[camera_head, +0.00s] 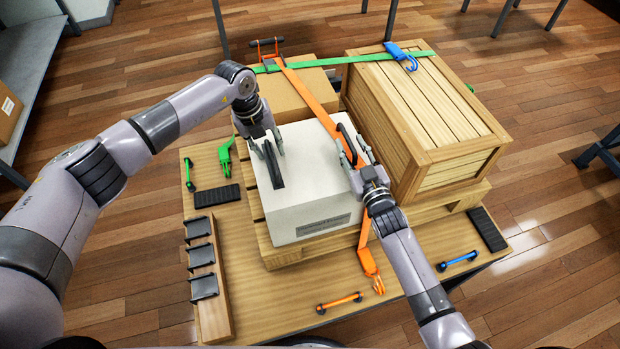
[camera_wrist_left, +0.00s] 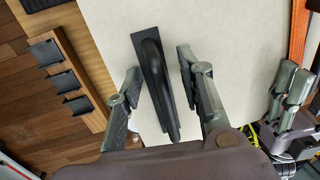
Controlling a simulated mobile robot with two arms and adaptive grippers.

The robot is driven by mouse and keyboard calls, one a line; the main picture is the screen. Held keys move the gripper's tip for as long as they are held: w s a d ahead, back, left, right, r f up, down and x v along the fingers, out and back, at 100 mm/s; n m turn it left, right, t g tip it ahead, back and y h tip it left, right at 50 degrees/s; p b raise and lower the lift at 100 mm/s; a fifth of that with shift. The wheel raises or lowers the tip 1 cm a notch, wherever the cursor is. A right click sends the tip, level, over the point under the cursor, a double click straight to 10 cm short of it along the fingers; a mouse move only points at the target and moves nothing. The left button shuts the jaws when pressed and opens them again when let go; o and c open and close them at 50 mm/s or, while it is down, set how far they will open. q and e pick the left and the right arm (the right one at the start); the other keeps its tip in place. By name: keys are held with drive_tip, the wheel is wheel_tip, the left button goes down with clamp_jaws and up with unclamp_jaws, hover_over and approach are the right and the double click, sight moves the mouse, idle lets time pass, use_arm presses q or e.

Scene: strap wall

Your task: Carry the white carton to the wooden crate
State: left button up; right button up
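The white carton (camera_head: 305,205) sits on a wooden pallet (camera_head: 284,254), with a printed label on its front and black handles on top. My left gripper (camera_head: 265,146) is over the left handle (camera_head: 273,168). In the left wrist view its fingers (camera_wrist_left: 160,82) stand apart on either side of that handle (camera_wrist_left: 157,80), with gaps showing. My right gripper (camera_head: 353,158) is at the right handle (camera_head: 347,138), its fingers apart; whether they touch the handle is unclear. The wooden crate (camera_head: 412,125) stands on the pallet to the right of the carton.
An orange strap (camera_head: 311,101) runs over a brown carton (camera_head: 290,95) and past the white carton's right side. A black-slotted rack (camera_head: 212,290) stands front left.

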use_arm(q)
clamp_jaws()
use_arm(e)
clamp_jaws()
use_arm(q)
drive_tip(key=shift+a, duration=0.1)
idle(0.8)
drive_tip(key=shift+w+r, duration=0.15)
drive_tip(key=shift+r, duration=0.1)
use_arm(e)
drive_tip(key=shift+w+r, duration=0.1)
drive_tip(key=shift+r, duration=0.2)
